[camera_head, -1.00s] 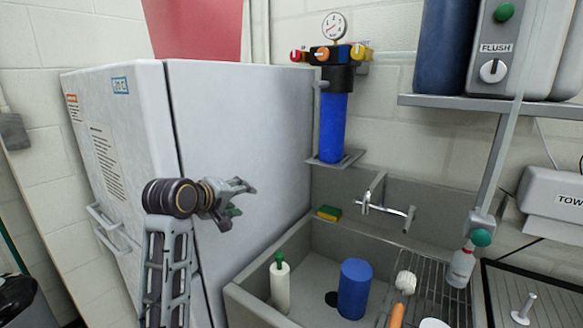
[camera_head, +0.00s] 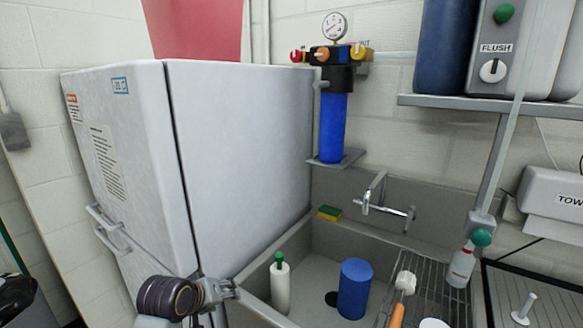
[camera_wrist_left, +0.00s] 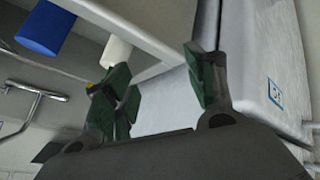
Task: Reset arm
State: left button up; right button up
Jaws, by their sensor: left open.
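My left gripper (camera_head: 228,292) is low in the head view, in front of the fridge-like white cabinet (camera_head: 245,150) and by the sink's left front rim. In the left wrist view its green-padded fingers (camera_wrist_left: 158,85) stand apart, with nothing held between them. The white bottle with a green top (camera_head: 280,285) stands in the sink just right of the gripper, apart from it in the head view. The blue cylinder (camera_head: 354,290) stands further right in the sink. My right gripper is not in either view.
The grey sink (camera_head: 255,277) has a wall tap (camera_head: 385,208), a yellow-green sponge (camera_head: 329,213) and a wire rack (camera_head: 430,290). A blue filter (camera_head: 333,127) hangs on the wall above. Space above the sink basin is open.

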pick_arm(q)
jog(key=s+a+f+m+g+y, duration=0.1)
jog(key=s+a+f+m+g, duration=0.15)
jog(key=s+f, duration=0.7)
jog(key=s+a+f+m+g+y, duration=0.15)
jog(key=s+f+m, duration=0.35)
jog(key=s, duration=0.8)
notch_tip(320, 180, down, 34)
jog(key=s+n+g, duration=0.1)
jog(key=s+g, duration=0.1)
jog(key=s+a+f, duration=0.2)
jog(key=s+f, duration=0.7)
jog(key=s, duration=0.2)
jog(key=s+a+f+g, duration=0.1)
jog(key=s+f, duration=0.9)
jog(key=s, duration=0.1)
jog(key=shift+s+a+f, duration=0.25)
jog(key=shift+a+f, duration=0.05)
jog(key=shift+a, duration=0.05)
